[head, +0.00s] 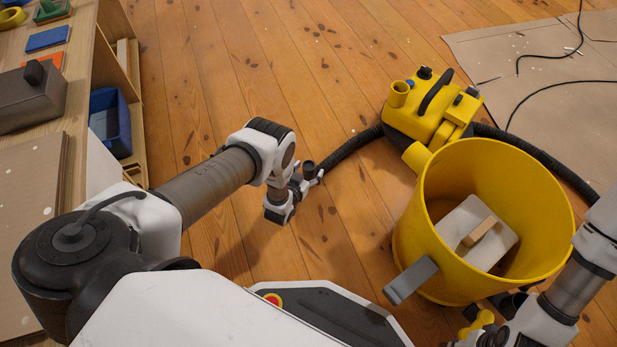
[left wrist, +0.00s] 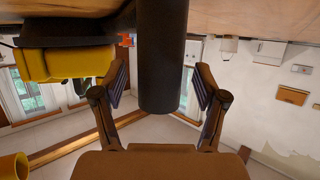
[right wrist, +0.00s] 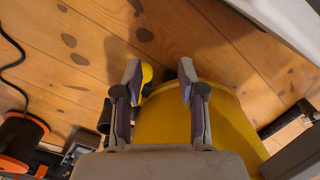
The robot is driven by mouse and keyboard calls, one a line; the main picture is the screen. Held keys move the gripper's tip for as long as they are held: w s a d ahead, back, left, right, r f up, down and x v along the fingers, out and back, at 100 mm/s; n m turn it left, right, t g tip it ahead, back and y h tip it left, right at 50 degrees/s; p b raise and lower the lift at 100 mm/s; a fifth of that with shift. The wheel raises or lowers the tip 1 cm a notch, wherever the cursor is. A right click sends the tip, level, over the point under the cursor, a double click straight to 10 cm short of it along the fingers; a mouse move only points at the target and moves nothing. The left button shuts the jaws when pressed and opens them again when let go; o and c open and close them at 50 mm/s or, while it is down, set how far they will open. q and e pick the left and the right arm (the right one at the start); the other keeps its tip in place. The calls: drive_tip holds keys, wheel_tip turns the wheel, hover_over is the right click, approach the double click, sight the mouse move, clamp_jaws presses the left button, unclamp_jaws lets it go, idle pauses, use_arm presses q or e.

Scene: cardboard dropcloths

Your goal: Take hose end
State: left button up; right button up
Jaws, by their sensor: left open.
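The black corrugated hose (head: 350,147) runs over the floor from the yellow vacuum (head: 432,112). Its dark end (head: 308,168) lies at my left gripper (head: 305,185). In the left wrist view the hose end (left wrist: 163,55) stands between the two spread fingers, with a gap on each side. My left gripper is open and around it, not closed on it. My right gripper (right wrist: 160,78) is open with nothing gripped, near the lower side of the yellow bucket (right wrist: 185,120). In the head view its fingers are partly hidden at the lower right.
The large yellow bucket (head: 418,225) stands right of my left arm and holds a white piece with a wooden handle (head: 482,232). A wooden shelf unit (head: 105,60) with a blue bin (head: 118,135) is at left. Cardboard (head: 480,60) and dark cables lie at upper right. Mid-floor is clear.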

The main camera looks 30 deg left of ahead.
use_arm(q)
drive_tip(key=shift+w+f, duration=0.15)
drive_tip(key=shift+w, duration=0.15)
drive_tip(key=c, duration=1.3)
drive_tip(key=shift+o, duration=0.2)
